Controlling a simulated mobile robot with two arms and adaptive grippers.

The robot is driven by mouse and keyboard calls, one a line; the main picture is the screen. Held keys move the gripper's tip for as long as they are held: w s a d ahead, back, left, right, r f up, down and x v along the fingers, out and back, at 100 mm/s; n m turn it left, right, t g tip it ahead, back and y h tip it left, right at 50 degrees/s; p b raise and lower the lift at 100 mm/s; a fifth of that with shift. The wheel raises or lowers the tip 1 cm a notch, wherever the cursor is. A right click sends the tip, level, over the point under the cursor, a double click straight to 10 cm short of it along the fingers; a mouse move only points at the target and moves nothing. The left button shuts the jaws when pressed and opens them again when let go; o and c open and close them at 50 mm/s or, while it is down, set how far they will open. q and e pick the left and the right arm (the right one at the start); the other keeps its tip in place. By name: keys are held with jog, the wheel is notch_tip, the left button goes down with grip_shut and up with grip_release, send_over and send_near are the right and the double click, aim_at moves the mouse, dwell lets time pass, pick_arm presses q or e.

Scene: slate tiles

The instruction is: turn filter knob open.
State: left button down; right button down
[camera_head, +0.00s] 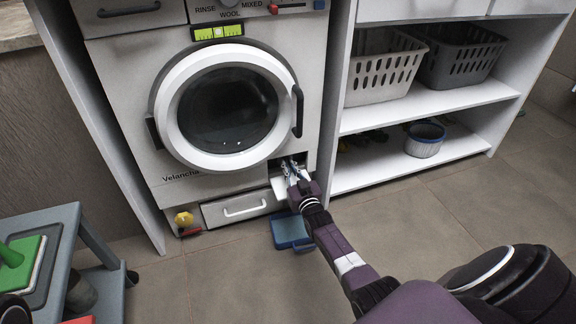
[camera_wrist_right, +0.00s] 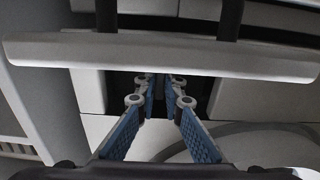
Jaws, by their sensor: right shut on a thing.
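The filter opening (camera_head: 300,160) is a dark recess low at the right of the white washing machine (camera_head: 170,100). My right gripper (camera_head: 291,170) reaches into it, its fingers close together. In the right wrist view the blue-padded fingers (camera_wrist_right: 160,90) converge into the dark recess. The filter knob itself cannot be made out; it is hidden in the recess between the fingertips. A white flap (camera_head: 281,188) shows below the opening, beside the gripper. My left gripper is not in view.
A blue tray (camera_head: 290,231) lies on the floor under the opening. A yellow and red object (camera_head: 185,221) is left of a lower drawer (camera_head: 238,208). Shelves with baskets (camera_head: 384,68) stand right, a grey stool (camera_head: 60,225) left. A pale bar (camera_wrist_right: 170,55) crosses the wrist view.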

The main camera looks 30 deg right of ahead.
jog(key=shift+f, duration=0.1)
jog(key=c, duration=2)
grip_release()
jog(key=shift+c, duration=0.2)
jog(key=shift+s, duration=0.1)
jog(key=v, duration=1.2)
